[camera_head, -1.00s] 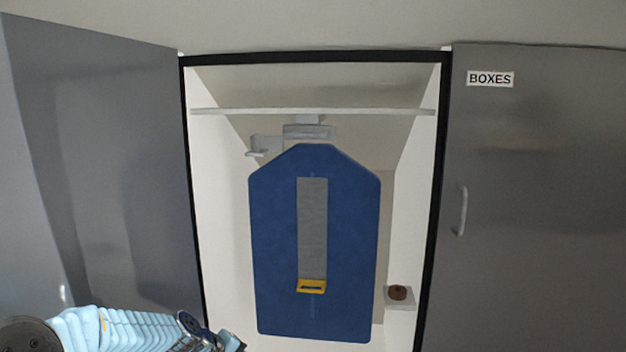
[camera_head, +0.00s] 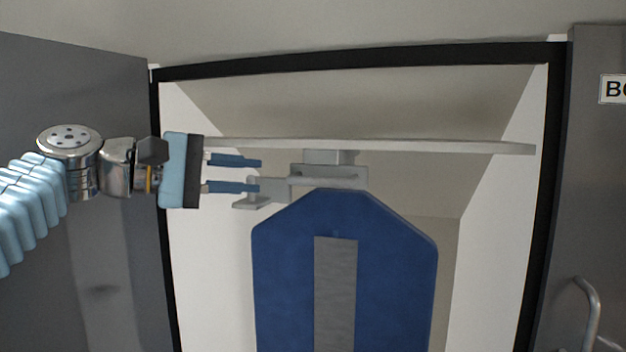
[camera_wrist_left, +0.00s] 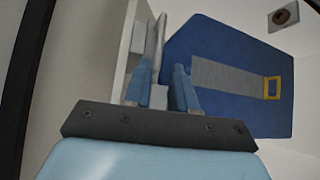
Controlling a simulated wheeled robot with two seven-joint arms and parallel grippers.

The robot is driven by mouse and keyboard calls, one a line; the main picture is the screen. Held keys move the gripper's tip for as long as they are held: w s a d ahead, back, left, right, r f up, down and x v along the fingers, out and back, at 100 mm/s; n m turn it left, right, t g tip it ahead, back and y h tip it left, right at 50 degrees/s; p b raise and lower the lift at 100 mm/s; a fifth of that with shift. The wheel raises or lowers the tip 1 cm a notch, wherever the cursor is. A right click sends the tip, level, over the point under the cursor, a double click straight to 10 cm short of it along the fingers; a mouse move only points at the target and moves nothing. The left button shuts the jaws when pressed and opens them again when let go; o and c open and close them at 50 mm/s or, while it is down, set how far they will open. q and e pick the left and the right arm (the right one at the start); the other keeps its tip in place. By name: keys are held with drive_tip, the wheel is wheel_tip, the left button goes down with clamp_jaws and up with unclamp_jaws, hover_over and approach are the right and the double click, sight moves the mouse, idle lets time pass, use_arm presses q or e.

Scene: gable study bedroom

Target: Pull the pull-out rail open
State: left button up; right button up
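The pull-out rail (camera_head: 328,180) is a light grey bracket and bar under the white shelf in the open cupboard. A small grey handle-like piece (camera_head: 248,202) sticks out at its left end. The blue board (camera_head: 285,265) with a grey strip hangs below the rail. My left gripper (camera_head: 260,174) comes in from the left, its two blue fingers apart, at the rail's left end. In the left wrist view, a light grey piece (camera_wrist_left: 158,97) shows between the fingers; I cannot tell whether they touch it. My right gripper is out of view.
The shelf (camera_head: 430,146) spans the cupboard just above the fingers. A dark frame (camera_head: 350,58) borders the opening. A grey door (camera_head: 105,250) stands at left, and a grey panel with a handle (camera_head: 590,315) at right. A brown round object (camera_wrist_left: 285,16) shows in the wrist view.

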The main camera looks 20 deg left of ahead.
sight(313, 181)
use_arm(q)
drive_tip(key=p+x, duration=0.1)
drive_tip(key=x, duration=1)
drive_tip(key=shift+a, duration=0.1)
drive_tip(key=shift+c, duration=0.3)
clamp_jaws()
